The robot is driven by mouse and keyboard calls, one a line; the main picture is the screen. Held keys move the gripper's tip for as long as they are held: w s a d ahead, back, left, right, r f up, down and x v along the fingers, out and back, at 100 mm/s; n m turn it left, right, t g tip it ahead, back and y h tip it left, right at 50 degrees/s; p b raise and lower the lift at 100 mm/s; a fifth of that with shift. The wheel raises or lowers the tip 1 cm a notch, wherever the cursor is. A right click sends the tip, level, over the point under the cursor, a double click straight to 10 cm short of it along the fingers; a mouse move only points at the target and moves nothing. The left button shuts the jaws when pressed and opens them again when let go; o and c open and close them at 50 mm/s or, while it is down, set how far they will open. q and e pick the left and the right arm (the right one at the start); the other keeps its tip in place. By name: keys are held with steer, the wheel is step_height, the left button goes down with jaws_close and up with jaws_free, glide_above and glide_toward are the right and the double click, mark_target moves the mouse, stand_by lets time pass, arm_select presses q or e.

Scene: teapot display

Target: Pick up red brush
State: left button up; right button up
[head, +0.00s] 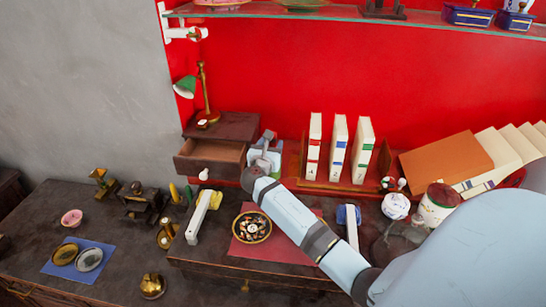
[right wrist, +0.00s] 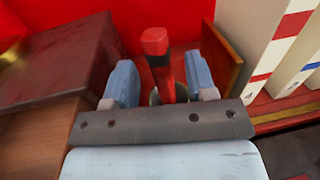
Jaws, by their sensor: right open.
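In the head view my right gripper (head: 264,157) is beside the small drawer cabinet, left of the upright books. I cannot make out the brush there. My left gripper is not in view.
The small cabinet (head: 227,127) has its drawer pulled open, close to my right gripper. Upright books (head: 339,150) stand in a wooden rack to the right. A round dish (head: 252,227) sits on a red mat in front. A glass shelf (head: 350,18) runs above.

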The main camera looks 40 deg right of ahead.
steer(key=x, duration=0.4)
steer(key=shift+w+d+f, duration=0.15)
steer(key=shift+w+d, duration=0.05)
steer(key=shift+d, duration=0.1)
jaws_close()
